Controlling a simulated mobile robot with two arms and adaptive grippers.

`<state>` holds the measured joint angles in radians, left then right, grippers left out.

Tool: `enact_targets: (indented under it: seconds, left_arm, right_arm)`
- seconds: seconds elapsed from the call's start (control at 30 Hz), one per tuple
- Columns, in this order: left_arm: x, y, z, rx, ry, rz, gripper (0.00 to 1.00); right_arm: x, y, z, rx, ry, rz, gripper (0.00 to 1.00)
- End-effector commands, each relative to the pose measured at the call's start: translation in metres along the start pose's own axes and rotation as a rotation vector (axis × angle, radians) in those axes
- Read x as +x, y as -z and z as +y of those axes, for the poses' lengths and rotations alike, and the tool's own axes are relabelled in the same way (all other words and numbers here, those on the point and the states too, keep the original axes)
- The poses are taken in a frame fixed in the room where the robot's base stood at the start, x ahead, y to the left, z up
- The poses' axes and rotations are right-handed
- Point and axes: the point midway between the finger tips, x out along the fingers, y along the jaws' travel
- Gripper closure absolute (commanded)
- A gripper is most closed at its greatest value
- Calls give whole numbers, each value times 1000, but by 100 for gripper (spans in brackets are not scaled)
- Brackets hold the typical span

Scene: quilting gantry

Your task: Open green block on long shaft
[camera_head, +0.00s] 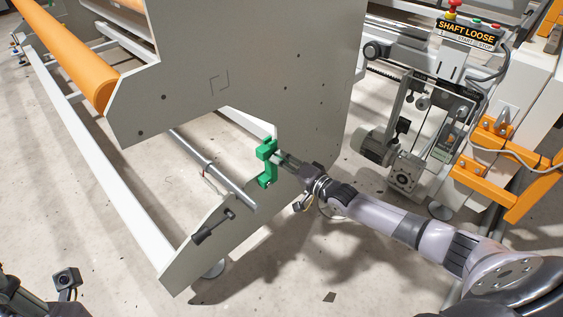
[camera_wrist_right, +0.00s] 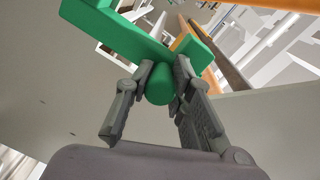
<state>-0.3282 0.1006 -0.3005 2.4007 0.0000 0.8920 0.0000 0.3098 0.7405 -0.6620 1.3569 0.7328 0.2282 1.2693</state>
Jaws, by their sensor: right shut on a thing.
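The green block (camera_head: 267,163) sits at the edge of the grey side plate, near the middle of the head view. It is a bracket shape with a round stub toward my gripper. The long shaft (camera_head: 213,168) is a grey bar running diagonally, left of the block. My right gripper (camera_head: 281,160) reaches in from the right and is shut on the green block. In the right wrist view its two fingers (camera_wrist_right: 161,84) close on the round green stub, and the block's arms (camera_wrist_right: 118,30) spread behind. My left gripper is not clearly seen; only part of my left arm shows at bottom left.
The large grey side plate (camera_head: 255,60) stands above and behind the block. An orange roller (camera_head: 68,48) lies upper left. A motor unit (camera_head: 405,165) and orange frame (camera_head: 490,180) stand at right. Floor is open at front.

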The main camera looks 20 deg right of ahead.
Motion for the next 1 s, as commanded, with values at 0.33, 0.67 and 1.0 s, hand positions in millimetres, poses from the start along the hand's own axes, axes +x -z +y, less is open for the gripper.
enact_targets:
  seconds: [0.33,0.67,1.0]
  left_arm:
    - [0,0,0,1,2,-3,100]
    - [-1,0,0,1,4,-5,100]
    - [-2,0,-1,1,7,-8,100]
  right_arm:
    - [-1,0,3,-3,-7,-1,66]
    - [0,0,1,-2,-3,-1,58]
    - [-15,0,2,-1,-4,-1,58]
